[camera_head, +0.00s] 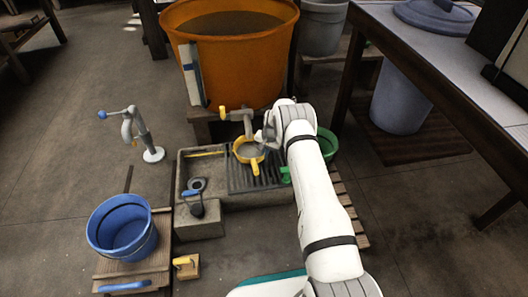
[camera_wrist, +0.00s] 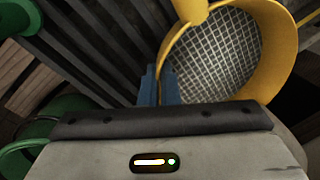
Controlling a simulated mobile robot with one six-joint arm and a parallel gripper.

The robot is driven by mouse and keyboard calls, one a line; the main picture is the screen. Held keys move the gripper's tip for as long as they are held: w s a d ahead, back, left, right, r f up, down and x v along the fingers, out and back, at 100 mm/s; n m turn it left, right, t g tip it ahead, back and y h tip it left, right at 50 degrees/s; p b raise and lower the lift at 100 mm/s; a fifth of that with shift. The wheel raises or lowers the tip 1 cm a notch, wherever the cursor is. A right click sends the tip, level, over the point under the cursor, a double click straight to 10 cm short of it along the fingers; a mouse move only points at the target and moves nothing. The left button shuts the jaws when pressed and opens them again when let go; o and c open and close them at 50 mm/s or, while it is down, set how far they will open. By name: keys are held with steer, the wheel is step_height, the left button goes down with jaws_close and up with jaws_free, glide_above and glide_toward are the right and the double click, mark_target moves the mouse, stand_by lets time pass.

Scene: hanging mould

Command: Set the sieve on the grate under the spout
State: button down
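In the wrist view, the blue fingers of my gripper (camera_wrist: 160,86) close around the wall of the sieve (camera_wrist: 262,50), one inside and one outside. The grate bars (camera_wrist: 75,45) show beside it. The fingertips are partly hidden.
An orange tub (camera_head: 230,55) stands behind the stone sink (camera_head: 190,165). A black tool with a blue handle (camera_head: 194,190), a blue bucket (camera_head: 122,225) and a grey hand pump (camera_head: 142,135) are left.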

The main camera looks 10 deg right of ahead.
steer(key=w+b, duration=0.2)
steer(key=w, duration=0.1)
steer(key=shift+w+f, duration=0.2)
steer(key=shift+w+f+b, duration=0.1)
steer(key=shift+f+b, duration=0.1)
steer(key=shift+b, duration=0.2)
steer(key=shift+f, duration=0.3)
steer(key=shift+f, duration=0.15)
steer(key=c, duration=1.7)
jaws_free()
